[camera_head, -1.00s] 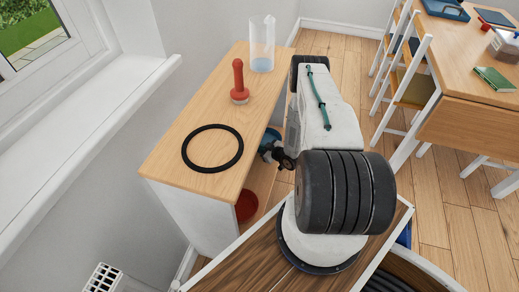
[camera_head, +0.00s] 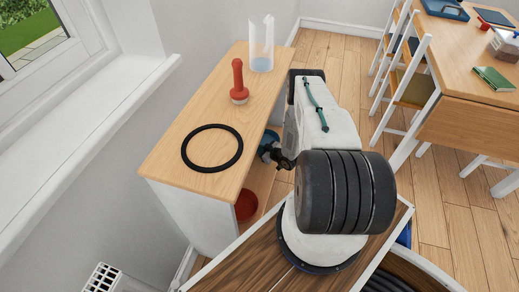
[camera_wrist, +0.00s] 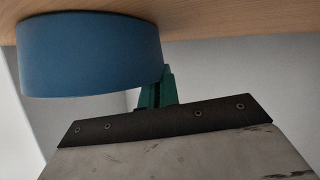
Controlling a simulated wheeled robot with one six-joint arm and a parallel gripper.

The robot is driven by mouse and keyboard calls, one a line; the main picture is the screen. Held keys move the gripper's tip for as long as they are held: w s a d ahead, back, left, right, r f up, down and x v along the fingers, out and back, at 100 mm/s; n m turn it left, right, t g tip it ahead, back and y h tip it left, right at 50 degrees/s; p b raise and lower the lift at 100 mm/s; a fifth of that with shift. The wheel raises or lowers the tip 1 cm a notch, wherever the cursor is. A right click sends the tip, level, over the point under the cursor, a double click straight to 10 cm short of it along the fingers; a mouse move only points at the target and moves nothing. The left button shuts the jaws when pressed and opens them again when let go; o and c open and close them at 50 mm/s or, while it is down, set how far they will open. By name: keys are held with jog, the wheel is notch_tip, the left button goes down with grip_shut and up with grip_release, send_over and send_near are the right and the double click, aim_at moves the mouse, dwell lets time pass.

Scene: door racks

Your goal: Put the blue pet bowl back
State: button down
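The blue pet bowl (camera_wrist: 88,55) fills the upper left of the wrist view. Its upper edge in the picture meets or overlaps a wooden surface (camera_wrist: 235,18). The green fingers of my gripper (camera_wrist: 158,90) are at the bowl's right end, very close to its wall. Their tips are partly hidden, so I cannot tell whether they are closed on it. In the head view, a small blue part of the bowl (camera_head: 266,146) shows beside the wooden rack (camera_head: 190,115), below its top board, at the end of my arm.
A black ring (camera_head: 236,157), a red plunger-like object (camera_head: 238,83) and a clear cylinder (camera_head: 262,50) stand or lie on the rack's top. A red round object (camera_head: 246,205) is lower in the rack.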

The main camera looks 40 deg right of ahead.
jog(key=c, duration=1.6)
grip_release()
jog(key=shift+c, duration=0.2)
jog(key=shift+r, duration=0.1)
jog(key=v, duration=1.2)
